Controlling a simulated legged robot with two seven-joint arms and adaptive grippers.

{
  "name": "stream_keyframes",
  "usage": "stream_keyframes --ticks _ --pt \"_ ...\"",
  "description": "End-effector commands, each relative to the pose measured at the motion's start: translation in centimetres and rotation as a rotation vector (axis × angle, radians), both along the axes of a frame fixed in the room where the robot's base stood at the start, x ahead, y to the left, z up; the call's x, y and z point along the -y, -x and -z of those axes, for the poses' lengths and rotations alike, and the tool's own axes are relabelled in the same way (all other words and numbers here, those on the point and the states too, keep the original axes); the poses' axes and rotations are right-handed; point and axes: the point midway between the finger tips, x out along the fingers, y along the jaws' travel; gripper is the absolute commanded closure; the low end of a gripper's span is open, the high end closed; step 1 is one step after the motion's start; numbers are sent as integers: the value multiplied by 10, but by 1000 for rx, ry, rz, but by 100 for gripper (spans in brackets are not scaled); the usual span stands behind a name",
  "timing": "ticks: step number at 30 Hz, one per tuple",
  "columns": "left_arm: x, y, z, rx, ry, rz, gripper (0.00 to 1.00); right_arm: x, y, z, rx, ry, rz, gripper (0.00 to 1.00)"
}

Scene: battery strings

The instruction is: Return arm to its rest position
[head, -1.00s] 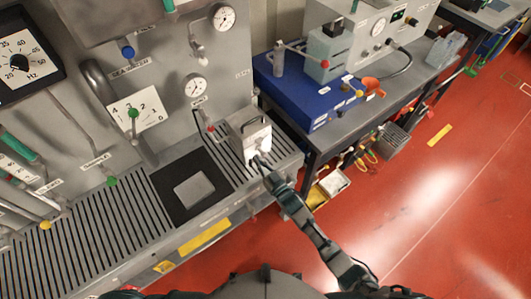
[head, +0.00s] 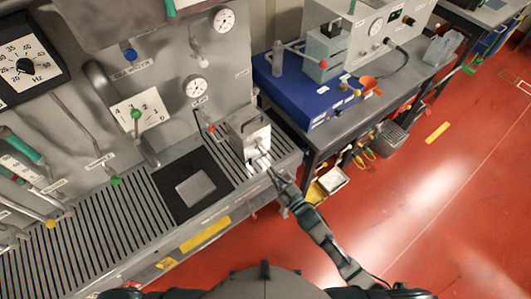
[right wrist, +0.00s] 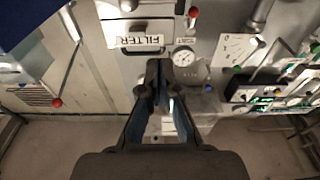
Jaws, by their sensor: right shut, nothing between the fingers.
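My right arm (head: 318,228) reaches up from the bottom right in the head view. Its gripper (head: 268,166) is just in front of a small grey box (head: 248,136) on the slotted ledge; I cannot tell whether it touches the box. In the right wrist view the two dark fingers of the gripper (right wrist: 164,84) are together with nothing held. Behind them is a wall panel with a round gauge (right wrist: 183,56) and a FILTER label (right wrist: 138,41). My left gripper does not show.
The slotted ledge (head: 120,225) carries a dark square plate (head: 168,184). A wall panel with levers and gauges rises behind it. To the right, a bench (head: 345,118) holds a blue case (head: 300,98). The red floor (head: 430,205) is open at the right.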

Motion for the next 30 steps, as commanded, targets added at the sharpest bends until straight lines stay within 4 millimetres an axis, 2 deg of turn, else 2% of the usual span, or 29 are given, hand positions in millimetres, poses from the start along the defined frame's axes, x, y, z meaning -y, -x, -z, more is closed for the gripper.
stream_keyframes --ticks 5,8,11,13,15,17,18,20,21,23,24,26,27,29,30 --pt "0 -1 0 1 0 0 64 4 2 5 -9 6 5 100" --pt "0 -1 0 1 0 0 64 13 -1 33 -61 35 35 100" --pt "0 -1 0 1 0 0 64 32 1 89 -169 96 90 100" --pt "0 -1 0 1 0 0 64 50 7 138 -265 149 135 100" --pt "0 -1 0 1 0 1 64 70 20 187 -365 204 177 100" --pt "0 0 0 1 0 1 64 86 37 227 -453 247 210 100" --pt "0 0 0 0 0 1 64 97 50 254 -513 275 230 100" --pt "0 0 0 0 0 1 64 114 74 293 -606 320 259 100" --pt "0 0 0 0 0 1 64 125 93 319 -672 349 276 100" --pt "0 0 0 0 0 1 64 141 126 355 -769 392 299 100" --pt "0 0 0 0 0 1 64 150 150 377 -833 419 311 100" --pt "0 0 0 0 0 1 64 164 188 408 -932 460 327 100" --pt "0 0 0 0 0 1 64 172 216 427 -998 486 336 100" --pt "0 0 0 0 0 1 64 183 258 451 -1095 520 346 100" --pt "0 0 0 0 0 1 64 189 287 464 -1158 543 351 100"
